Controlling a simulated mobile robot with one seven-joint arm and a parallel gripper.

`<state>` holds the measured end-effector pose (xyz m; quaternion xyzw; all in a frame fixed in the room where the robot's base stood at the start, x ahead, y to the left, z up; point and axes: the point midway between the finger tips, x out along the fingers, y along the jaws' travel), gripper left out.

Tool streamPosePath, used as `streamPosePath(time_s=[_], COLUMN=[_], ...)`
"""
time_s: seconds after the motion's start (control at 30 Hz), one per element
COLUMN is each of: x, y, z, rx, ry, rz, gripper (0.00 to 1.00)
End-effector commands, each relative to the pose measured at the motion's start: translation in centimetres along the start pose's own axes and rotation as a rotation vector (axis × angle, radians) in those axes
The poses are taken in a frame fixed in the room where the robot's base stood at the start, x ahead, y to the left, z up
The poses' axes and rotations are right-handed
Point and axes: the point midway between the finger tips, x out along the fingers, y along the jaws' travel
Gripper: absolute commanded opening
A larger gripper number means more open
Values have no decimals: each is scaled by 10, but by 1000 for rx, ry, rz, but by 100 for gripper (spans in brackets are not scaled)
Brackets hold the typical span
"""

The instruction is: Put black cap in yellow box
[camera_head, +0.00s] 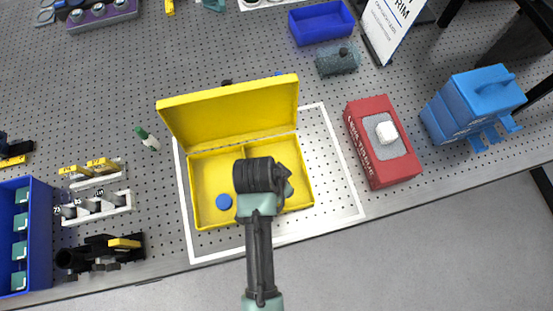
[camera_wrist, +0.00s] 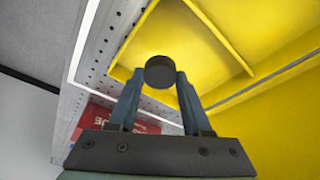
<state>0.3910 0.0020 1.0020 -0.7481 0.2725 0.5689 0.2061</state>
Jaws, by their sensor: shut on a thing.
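The yellow box (camera_head: 197,168) stands with its lid raised at the back, inside a white outlined frame on the perforated table. A divider splits its inside into two compartments. A blue round cap (camera_head: 224,202) lies in the left compartment. The black cap (camera_wrist: 160,71) shows between my fingertips in the wrist view. My gripper (camera_wrist: 160,83) is shut on it, over the box interior. In the head view my arm covers part of the box and hides the black cap and fingertips. I cannot tell the cap's exact height above the floor of the box.
A red box with a grey pad and white block (camera_head: 386,131) stands right of the yellow box. A blue container (camera_head: 470,105) is farther right. A green-and-white bottle (camera_head: 147,139) is at left. A blue bin (camera_head: 40,225) and small racks lie far left.

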Motion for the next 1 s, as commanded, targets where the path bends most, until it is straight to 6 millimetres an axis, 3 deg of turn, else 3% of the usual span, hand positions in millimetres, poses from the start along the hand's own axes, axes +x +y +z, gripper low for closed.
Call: streamPosePath(time_s=[0.4, 0.77, 0.8, 0.97, 1.0], x=[44, 48, 49, 48, 48], y=[0, 0, 0, 0, 0], z=[12, 13, 13, 12, 12], rx=[1, 1, 1, 1, 1], ry=[0, 2, 2, 2, 2], rz=[0, -1, -1, -1, -1], gripper=[0, 0, 50, 79, 79])
